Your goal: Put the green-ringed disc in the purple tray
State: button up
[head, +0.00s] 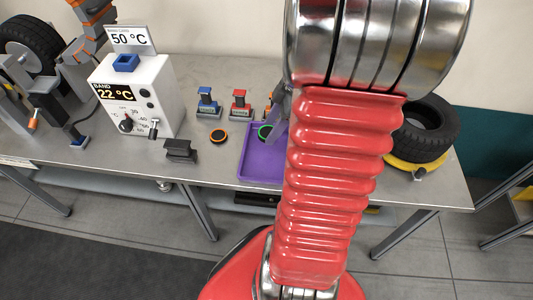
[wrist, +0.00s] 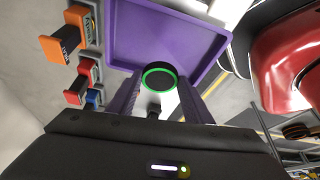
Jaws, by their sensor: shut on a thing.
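The green-ringed disc (wrist: 158,78) is black with a bright green rim. In the wrist view it sits between the two fingertips of my gripper (wrist: 160,84), which is shut on it. The purple tray (wrist: 165,35) lies beyond it, and the disc overlaps the tray's edge in that view. In the head view the disc (head: 264,132) shows at the back of the purple tray (head: 258,164). My gripper (head: 280,116) is partly hidden there by my red arm, which also covers the tray's right side. I cannot tell the disc's height above the tray.
An orange-ringed disc (head: 218,136) and a dark block (head: 181,150) lie left of the tray. Blue (head: 208,104) and red (head: 240,104) handled pieces stand behind. A white temperature box (head: 137,96) is further left. A tyre (head: 428,128) is at the right.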

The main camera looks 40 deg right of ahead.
send_over(267, 154)
jog(key=s+d, duration=0.1)
jog(key=shift+f, duration=2.8)
jog(key=shift+f, duration=1.85)
jog(key=shift+f, duration=0.1)
jog(key=o, duration=1.1)
jog(key=v, duration=1.2)
jog(key=shift+a, duration=0.1)
